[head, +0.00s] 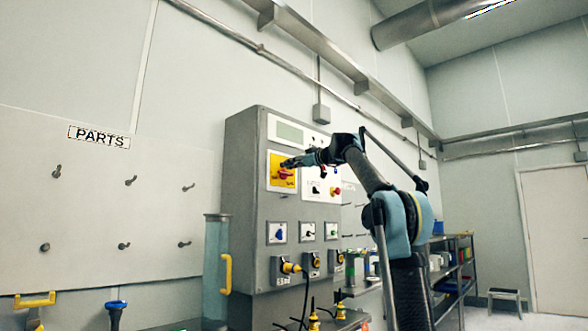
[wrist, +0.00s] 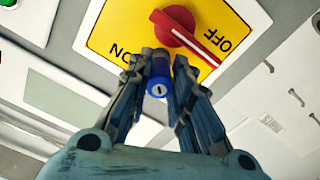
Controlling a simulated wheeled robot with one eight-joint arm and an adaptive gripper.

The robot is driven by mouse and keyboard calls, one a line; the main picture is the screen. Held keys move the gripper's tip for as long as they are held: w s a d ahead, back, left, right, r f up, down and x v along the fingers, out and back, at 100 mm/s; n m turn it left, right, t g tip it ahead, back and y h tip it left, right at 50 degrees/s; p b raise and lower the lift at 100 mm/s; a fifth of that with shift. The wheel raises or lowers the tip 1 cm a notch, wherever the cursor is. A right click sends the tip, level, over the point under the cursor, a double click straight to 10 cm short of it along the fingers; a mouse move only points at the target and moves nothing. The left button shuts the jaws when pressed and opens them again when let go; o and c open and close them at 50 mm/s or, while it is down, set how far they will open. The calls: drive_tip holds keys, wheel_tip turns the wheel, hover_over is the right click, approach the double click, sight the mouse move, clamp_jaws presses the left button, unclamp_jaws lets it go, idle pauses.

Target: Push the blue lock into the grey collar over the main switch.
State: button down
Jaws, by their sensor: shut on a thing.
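The blue lock (wrist: 158,80) shows in the wrist view with its round keyed end towards the camera. My gripper (wrist: 161,68) is shut on it, one finger on each side. Its far end lies close to the red main switch knob (wrist: 187,35) on a yellow plate (wrist: 118,25); I cannot tell whether it touches anything there. The knob's white line lies on the OFF side. The grey collar cannot be made out clearly behind the lock and fingers. In the head view my gripper (head: 298,161) is at the yellow plate (head: 272,161), partly over the red knob (head: 285,174).
The grey cabinet (head: 245,150) also carries a red button (head: 335,191), small switches and yellow plugs with cables below. A clear cylinder (head: 215,265) with a yellow handle stands left of it. A pegboard marked PARTS (head: 99,136) hangs at the left.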

drive_tip(key=shift+w+a, duration=0.2)
drive_tip(key=shift+a, duration=0.1)
drive_tip(key=c, duration=1.4)
unclamp_jaws()
drive_tip(key=shift+o, duration=0.2)
drive_tip(key=v, duration=1.2)
drive_tip(key=s+d+f+m+g+h, duration=0.1)
drive_tip(key=s+f+m+g+h, duration=0.1)
drive_tip(key=s+f, duration=0.75)
drive_tip(key=s+d+f+m+g+h, duration=0.15)
drive_tip(key=s+f, duration=0.25)
drive_tip(key=f, duration=1.1)
drive_tip(key=s+d+f+m+g+h, duration=0.1)
drive_tip(key=s+f+m+g+h, duration=0.1)
drive_tip(key=s+f, duration=0.8)
drive_tip(key=s+d+f+m+g+h, duration=0.1)
drive_tip(key=s+d+f+m+h, duration=0.2)
drive_tip(key=f, duration=1.2)
drive_tip(key=s+d+f+m+g+h, duration=0.1)
drive_tip(key=s+d+f+m+h, duration=0.1)
drive_tip(key=s+d+f, duration=0.6)
drive_tip(key=s+d+f+m+g+h, duration=0.1)
drive_tip(key=s+d+f+m+h, duration=0.2)
drive_tip(key=s+f, duration=0.9)
wheel_tip(320, 180, down, 11)
drive_tip(key=d+m, duration=0.1)
drive_tip(key=d, duration=0.2)
drive_tip(key=shift+s+r+h, duration=0.25)
drive_tip(key=shift+s+h, duration=0.1)
